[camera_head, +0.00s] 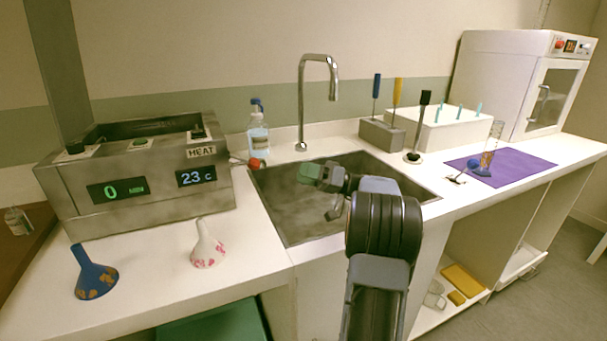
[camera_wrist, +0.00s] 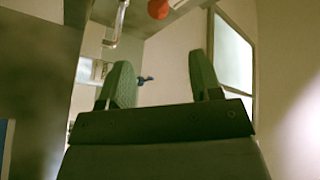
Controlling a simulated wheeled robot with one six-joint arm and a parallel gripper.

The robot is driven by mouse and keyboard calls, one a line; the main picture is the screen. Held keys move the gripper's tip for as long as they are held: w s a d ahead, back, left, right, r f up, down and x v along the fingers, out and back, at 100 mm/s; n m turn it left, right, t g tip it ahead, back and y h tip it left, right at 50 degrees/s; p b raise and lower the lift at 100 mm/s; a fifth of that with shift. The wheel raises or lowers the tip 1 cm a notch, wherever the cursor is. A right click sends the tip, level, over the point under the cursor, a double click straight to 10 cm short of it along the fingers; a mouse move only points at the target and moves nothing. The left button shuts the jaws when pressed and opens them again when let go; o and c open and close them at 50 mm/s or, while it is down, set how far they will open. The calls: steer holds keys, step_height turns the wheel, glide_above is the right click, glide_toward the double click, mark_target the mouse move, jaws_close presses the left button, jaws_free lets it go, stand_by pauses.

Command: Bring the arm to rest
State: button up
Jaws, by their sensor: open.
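My arm reaches up from the bottom of the head view and bends over the sink. My gripper (camera_head: 322,188) hangs above the left part of the sink basin, pointing left. In the wrist view my gripper (camera_wrist: 160,85) shows two green fingers standing well apart, with nothing between them. It is open and empty. Part of the gripper is hidden behind my wrist in the head view.
A heater box (camera_head: 140,175) stands left of the sink (camera_head: 290,225), with a blue funnel (camera_head: 94,275) and a white funnel (camera_head: 207,245) in front. A purple mat (camera_head: 520,165) lies right.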

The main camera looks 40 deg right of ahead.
steer(key=s+a+r+m+g+h+p, duration=0.1)
steer(key=s+a+r+g+h+p, duration=0.2)
steer(key=a+g+p, duration=0.5)
steer(key=s+a+r+m+g+h+p, duration=0.1)
steer(key=s+a+r+h+p, duration=0.2)
steer(key=a, duration=0.9)
steer(key=s+a+r+h+p, duration=0.1)
steer(key=s+h+p, duration=0.4)
steer(key=s+p, duration=0.1)
steer(key=s+a+r+h+p, duration=0.1)
steer(key=s+a+h+p, duration=0.1)
steer(key=s+h+p, duration=0.2)
steer(key=s+p, duration=0.2)
steer(key=s, duration=0.1)
steer(key=shift+r+n+g+h, duration=0.25)
steer(key=shift+n+g+h, duration=0.05)
steer(key=shift+n+h, duration=0.1)
steer(key=shift+s, duration=0.1)
